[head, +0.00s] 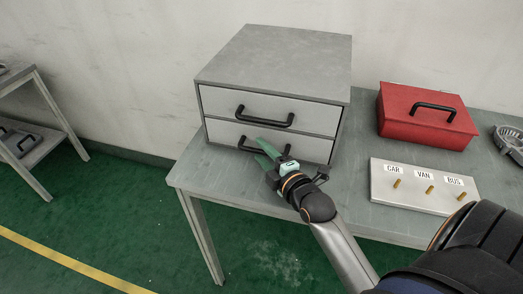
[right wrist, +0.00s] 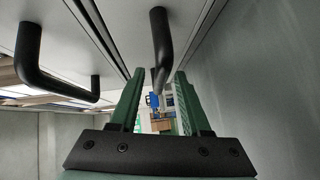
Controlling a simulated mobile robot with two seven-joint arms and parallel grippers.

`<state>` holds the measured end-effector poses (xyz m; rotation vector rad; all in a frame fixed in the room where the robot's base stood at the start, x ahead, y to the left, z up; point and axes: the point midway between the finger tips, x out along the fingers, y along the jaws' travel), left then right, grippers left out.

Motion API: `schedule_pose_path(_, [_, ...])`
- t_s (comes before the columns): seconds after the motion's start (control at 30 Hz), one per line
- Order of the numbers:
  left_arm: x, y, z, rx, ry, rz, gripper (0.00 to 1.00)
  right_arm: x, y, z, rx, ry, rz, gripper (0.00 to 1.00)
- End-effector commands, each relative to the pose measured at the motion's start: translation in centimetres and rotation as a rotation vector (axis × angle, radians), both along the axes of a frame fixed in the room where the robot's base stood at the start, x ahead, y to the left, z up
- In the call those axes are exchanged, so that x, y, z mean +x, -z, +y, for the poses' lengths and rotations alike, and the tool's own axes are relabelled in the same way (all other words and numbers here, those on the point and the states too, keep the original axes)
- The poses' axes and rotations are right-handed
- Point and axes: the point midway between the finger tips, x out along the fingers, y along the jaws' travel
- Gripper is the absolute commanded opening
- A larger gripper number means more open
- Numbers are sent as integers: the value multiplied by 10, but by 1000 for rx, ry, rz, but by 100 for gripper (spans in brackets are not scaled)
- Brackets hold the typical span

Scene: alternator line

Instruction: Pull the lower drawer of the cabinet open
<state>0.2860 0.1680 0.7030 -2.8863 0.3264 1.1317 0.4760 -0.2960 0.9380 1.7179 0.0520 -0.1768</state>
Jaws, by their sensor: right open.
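The grey cabinet (head: 275,62) stands on the workbench with two light drawer fronts, both flush and closed. The lower drawer (head: 312,148) has a black bar handle (head: 247,146), partly hidden behind my right gripper. My right gripper (head: 263,149) has green fingers, open, at the lower handle. In the right wrist view, the lower handle (right wrist: 162,42) shows between the two fingertips (right wrist: 160,74); I cannot tell whether they touch it. The upper drawer's handle (right wrist: 34,62) is to the left there. My left gripper is not in view.
The workbench (head: 190,172) has a red box (head: 425,117) with a black handle and a panel (head: 385,187) labelled CAR, VAN and BUS to the right of the cabinet. Green floor lies open in front. Another table (head: 45,100) stands at the left.

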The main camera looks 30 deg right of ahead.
Motion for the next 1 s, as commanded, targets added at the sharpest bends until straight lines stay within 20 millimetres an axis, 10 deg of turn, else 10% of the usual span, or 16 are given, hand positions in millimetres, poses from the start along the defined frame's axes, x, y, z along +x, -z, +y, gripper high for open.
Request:
schedule_pose_path(0.4, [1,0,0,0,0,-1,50,7,1,0,0,0,0,47])
schedule_pose_path(0.8, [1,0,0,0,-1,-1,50,7,1,0,0,0,0,2])
schedule_pose_path(1.0, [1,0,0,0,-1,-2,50,7,1,0,0,0,0,0])
